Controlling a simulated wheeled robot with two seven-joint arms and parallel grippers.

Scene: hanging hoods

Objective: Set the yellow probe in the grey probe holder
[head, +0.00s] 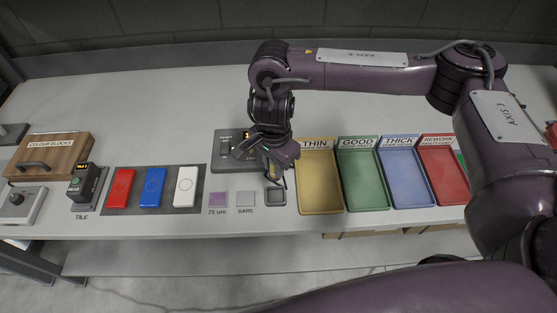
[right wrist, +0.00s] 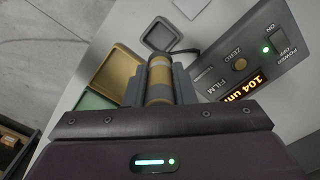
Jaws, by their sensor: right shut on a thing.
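The yellow probe (right wrist: 160,78) is a short cylinder with yellow and grey bands, upright between the jaws in the right wrist view. My right gripper (head: 272,165) is shut on it, and a bit of yellow (head: 287,153) shows at the jaws in the head view. The grey probe holder (head: 275,196) is a small square dish at the table's front, and it also shows in the right wrist view (right wrist: 160,34). The gripper is above and behind the holder, and the probe is apart from it. The probe's lower tip is hidden. My left gripper is not in view.
The grey film gauge (head: 226,152) stands behind the gripper; its display (right wrist: 245,88) reads about 104 um. The yellow THIN tray (head: 320,208) is just right of the holder, with green, blue and red trays beyond. The 75 um (head: 217,201) and BARE (head: 245,199) plates lie left.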

